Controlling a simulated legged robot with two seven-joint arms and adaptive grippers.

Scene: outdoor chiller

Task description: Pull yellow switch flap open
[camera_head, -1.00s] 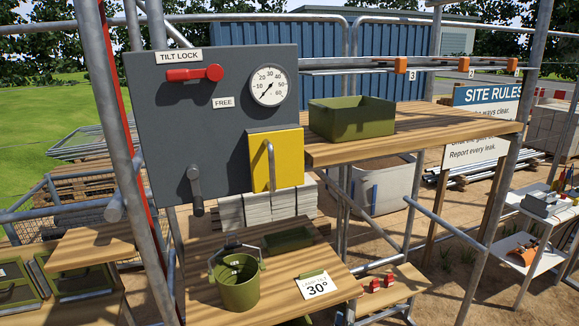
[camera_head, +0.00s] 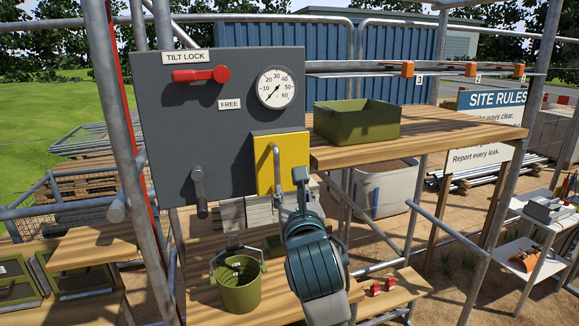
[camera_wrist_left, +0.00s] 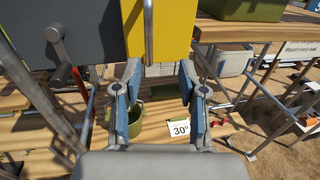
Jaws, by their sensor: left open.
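The yellow switch flap (camera_head: 265,162) sits at the lower right of the grey panel (camera_head: 215,140). A grey bar handle (camera_head: 277,168) runs upright down its face. The flap lies close against the panel. It also fills the upper middle of the left wrist view (camera_wrist_left: 172,32), with its handle (camera_wrist_left: 147,18) near its left edge. My left gripper (camera_head: 291,190) is just in front of the flap's lower right part. In the left wrist view its fingers (camera_wrist_left: 160,82) are spread apart with nothing between them, below the flap. Contact with the handle cannot be told. My right gripper is not in view.
The panel has a red lever (camera_head: 200,75), a gauge (camera_head: 275,87) and a grey lever (camera_head: 199,190). A wooden shelf with a green bin (camera_head: 357,120) is right of the flap. A green bucket (camera_head: 238,285) stands below. Scaffold poles (camera_head: 128,160) flank the panel.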

